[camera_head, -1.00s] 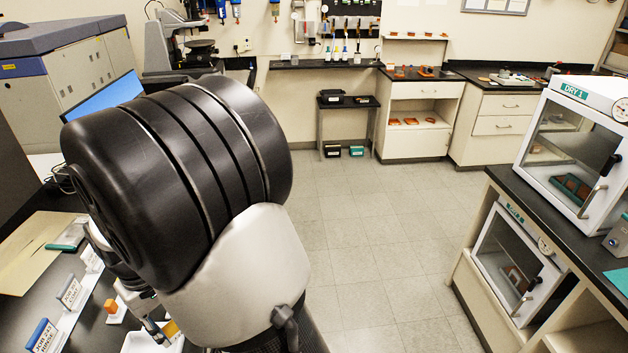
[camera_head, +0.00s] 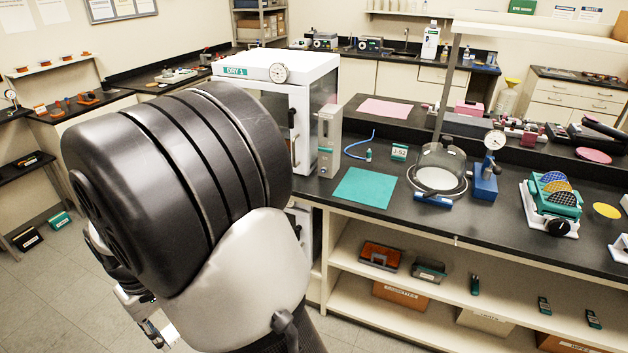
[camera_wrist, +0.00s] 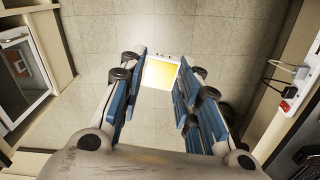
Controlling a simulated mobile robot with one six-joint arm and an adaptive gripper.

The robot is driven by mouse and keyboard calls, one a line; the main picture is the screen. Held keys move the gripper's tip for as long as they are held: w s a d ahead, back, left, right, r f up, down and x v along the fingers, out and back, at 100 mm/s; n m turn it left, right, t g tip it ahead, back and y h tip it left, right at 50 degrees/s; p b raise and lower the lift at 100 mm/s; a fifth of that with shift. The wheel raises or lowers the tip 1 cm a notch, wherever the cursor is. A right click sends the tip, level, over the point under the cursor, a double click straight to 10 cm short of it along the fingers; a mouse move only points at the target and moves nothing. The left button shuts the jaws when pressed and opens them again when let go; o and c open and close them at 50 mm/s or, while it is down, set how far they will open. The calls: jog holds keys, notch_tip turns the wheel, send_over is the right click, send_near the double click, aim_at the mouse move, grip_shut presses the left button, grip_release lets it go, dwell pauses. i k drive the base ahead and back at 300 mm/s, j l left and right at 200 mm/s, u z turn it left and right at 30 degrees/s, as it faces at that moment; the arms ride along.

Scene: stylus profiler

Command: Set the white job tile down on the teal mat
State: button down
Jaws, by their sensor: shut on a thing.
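The white job tile (camera_wrist: 168,57) has a yellow square on its face. It sits between the fingertips of my gripper (camera_wrist: 165,69) in the wrist view, with floor showing below it. My gripper is shut on it. In the head view my own arm hides most of the gripper, and only a small pale part shows low at the left. The teal mat (camera_head: 364,188) lies flat and bare on the black bench, to the right of and beyond my gripper.
A grey upright box (camera_head: 329,140) and the white DRY 1 cabinet (camera_head: 290,80) stand left of the mat. A glass bell jar (camera_head: 440,165) and a blue gauge stand (camera_head: 485,180) are to its right. A pink mat (camera_head: 385,108) lies behind. The bench front edge is clear.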

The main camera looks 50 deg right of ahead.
aim_at(367, 186)
jog(key=i+l+z, duration=0.1)
jog(key=z, duration=0.4)
jog(key=i+l+z, duration=0.15)
jog(key=z, duration=0.35)
jog(key=i+l+z, duration=0.2)
jog(key=z, duration=0.3)
jog(key=i+z, duration=0.2)
jog(key=z, duration=0.3)
jog(key=i+j+z, duration=0.2)
jog(key=i, duration=0.25)
jog(key=i+j+z, duration=0.2)
jog(key=i, duration=0.25)
jog(key=i+j+z, duration=0.2)
jog(key=i, duration=0.2)
